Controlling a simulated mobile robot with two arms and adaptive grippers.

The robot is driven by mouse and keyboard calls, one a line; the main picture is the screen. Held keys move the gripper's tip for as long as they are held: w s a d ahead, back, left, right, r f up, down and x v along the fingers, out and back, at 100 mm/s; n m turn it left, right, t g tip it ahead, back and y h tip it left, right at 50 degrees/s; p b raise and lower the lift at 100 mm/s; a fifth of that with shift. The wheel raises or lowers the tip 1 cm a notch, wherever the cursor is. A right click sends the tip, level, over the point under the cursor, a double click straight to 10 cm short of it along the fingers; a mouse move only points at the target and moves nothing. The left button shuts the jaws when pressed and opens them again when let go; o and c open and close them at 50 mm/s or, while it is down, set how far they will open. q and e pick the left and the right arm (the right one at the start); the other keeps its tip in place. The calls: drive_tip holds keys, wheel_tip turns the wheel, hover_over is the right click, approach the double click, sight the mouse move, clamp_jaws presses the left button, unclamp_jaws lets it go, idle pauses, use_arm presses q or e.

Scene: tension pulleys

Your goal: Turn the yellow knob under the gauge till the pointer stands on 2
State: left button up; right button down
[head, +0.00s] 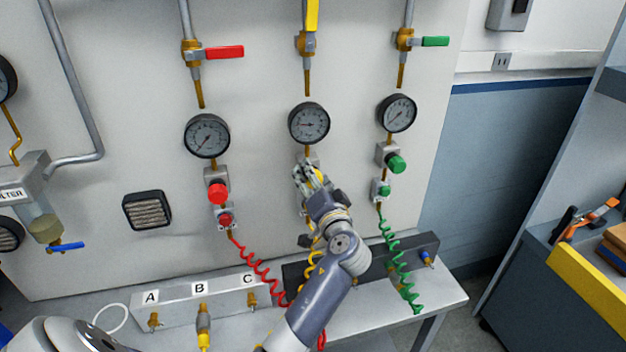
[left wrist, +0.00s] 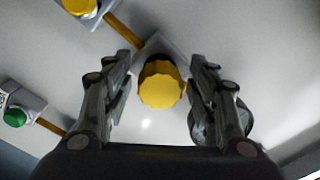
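The middle gauge (head: 309,123) has a dark rim and a white dial. Its pointer seems to lie towards the left, but the figures are too small to read. Below it, my left gripper (head: 304,174) covers most of the yellow knob. In the left wrist view the yellow knob (left wrist: 162,86) shows clearly, round and ridged, on a grey square block. My left gripper (left wrist: 161,62) is open there, one finger on each side of the knob with gaps between. The gauge (left wrist: 220,122) is partly hidden behind the right-hand finger. My right gripper is not in view.
A red knob (head: 217,193) and a green knob (head: 396,164) sit under neighbouring gauges. A second yellow knob (left wrist: 80,5) shows at the wrist view's top edge. Coiled red (head: 258,267) and green (head: 397,262) hoses hang below. A bench (head: 440,297) stands under the panel.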

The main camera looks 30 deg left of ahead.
use_arm(q)
drive_tip(key=v, duration=1.2)
idle(0.4)
